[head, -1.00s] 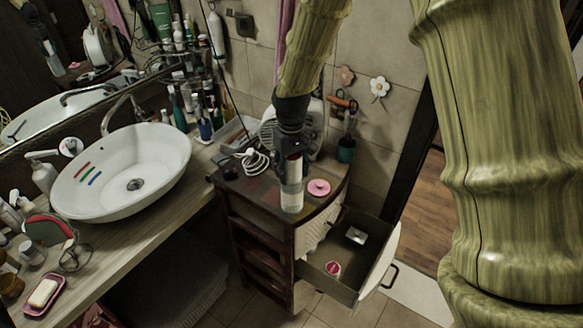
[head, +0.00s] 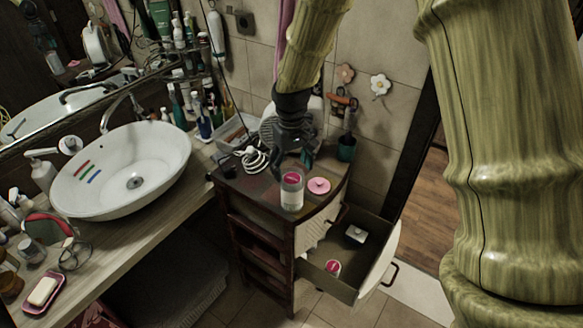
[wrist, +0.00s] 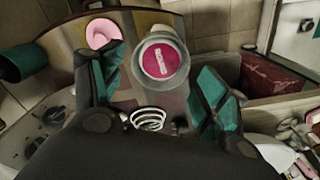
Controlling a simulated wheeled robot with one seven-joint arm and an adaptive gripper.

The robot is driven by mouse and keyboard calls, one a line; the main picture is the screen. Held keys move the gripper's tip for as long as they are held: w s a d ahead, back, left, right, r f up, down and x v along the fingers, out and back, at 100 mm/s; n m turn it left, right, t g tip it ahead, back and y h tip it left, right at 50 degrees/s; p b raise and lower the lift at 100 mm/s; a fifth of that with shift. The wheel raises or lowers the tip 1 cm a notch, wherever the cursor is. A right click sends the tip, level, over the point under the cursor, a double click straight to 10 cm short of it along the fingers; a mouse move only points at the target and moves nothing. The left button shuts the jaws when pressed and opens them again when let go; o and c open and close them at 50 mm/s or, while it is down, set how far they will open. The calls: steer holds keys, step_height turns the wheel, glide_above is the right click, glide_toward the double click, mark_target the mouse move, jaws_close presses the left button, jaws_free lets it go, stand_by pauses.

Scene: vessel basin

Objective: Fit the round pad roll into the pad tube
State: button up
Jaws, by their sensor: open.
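The pad tube (head: 291,201) is a clear upright cylinder on the cabinet top. The round pad roll stands inside it, its pink end (head: 291,178) facing up near the tube's mouth. In the wrist view the pink end with pale lettering (wrist: 160,62) sits within the tube's pale round rim (wrist: 160,38). My gripper (head: 293,167) is open and empty, just above and behind the tube. In the wrist view its two green-padded fingers stand apart, left and right of the tube. The roll's lower part is hard to make out through the tube wall.
The open drawer (head: 376,244) below holds a pink-ended item (head: 332,267) and a small white box (head: 356,234).

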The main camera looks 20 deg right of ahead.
step_height(320, 180, up, 11)
stand_by(0.4)
steer(key=shift+f, duration=0.1)
stand_by(0.3)
